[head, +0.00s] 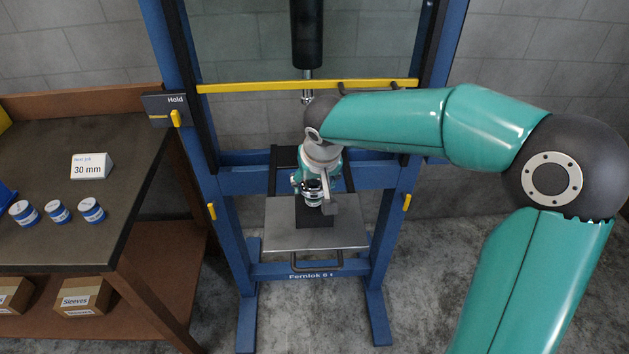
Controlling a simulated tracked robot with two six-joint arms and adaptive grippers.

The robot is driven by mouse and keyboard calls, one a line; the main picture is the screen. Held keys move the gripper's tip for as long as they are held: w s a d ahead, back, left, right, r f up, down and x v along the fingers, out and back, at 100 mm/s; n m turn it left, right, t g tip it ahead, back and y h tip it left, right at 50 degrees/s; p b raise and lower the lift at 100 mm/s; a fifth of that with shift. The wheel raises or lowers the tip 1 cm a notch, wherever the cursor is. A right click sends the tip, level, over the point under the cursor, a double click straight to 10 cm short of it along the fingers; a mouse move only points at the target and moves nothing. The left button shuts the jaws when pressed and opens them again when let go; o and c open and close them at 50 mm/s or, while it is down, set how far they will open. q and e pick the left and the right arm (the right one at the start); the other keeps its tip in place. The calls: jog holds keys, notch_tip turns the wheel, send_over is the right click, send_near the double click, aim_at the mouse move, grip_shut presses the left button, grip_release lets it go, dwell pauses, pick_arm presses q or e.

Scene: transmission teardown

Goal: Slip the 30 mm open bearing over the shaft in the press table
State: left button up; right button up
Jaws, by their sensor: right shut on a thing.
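My right gripper (329,199) points down over the press table (280,235), a grey metal plate in the blue press frame. It is shut on a small silver, ring-like piece (312,194), which looks like the 30 mm open bearing. The piece is mostly hidden by the gripper and wrist. A dark block (314,218) stands on the plate directly below the gripper. The shaft cannot be made out behind the gripper, so I cannot tell whether the bearing is around it or above it. My left gripper is not in view.
The press ram (306,40) hangs above my right wrist, behind a yellow bar (240,87). A workbench (60,240) at the left carries a "30 mm" card (91,167) and several blue-and-white cans (58,211). Blue uprights (183,90) flank the press table.

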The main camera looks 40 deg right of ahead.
jog(key=shift+f, duration=0.2)
jog(key=o, duration=1.4)
jog(key=v, duration=1.2)
jog(key=shift+s+f, duration=0.1)
